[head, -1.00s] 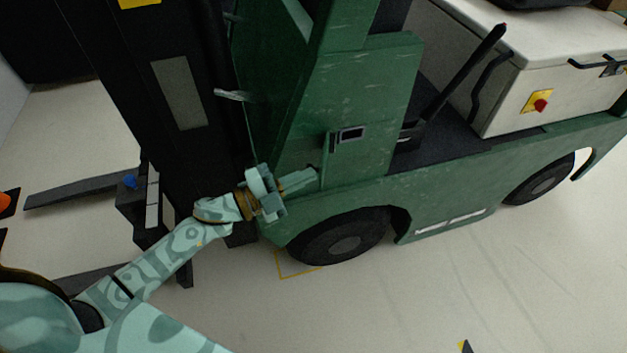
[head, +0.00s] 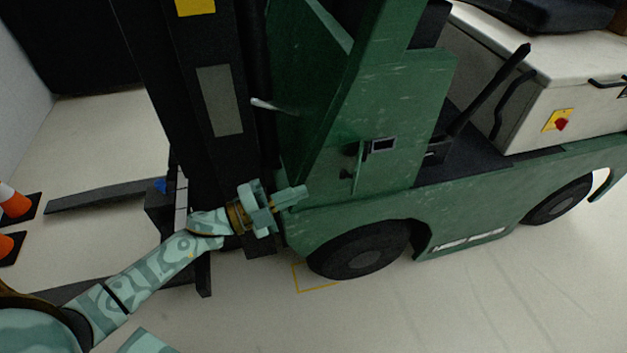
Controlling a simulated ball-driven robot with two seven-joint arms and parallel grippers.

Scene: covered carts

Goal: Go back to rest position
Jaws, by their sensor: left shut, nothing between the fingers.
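My left gripper (head: 299,194) reaches in from the lower left on my mottled teal arm. It is shut and empty. It appears in front of the green forklift (head: 470,210), near its front wheel and below a small grey latch-like fitting (head: 382,145) on the side panel. A gap shows in the picture between the fingertips and that fitting. My right gripper is not in view.
The forklift's dark mast (head: 180,80) stands behind my left arm. A fork (head: 110,196) sticks out left over the pale floor. Orange and white cones (head: 14,202) stand at the left edge. The floor at the lower right (head: 500,310) is clear.

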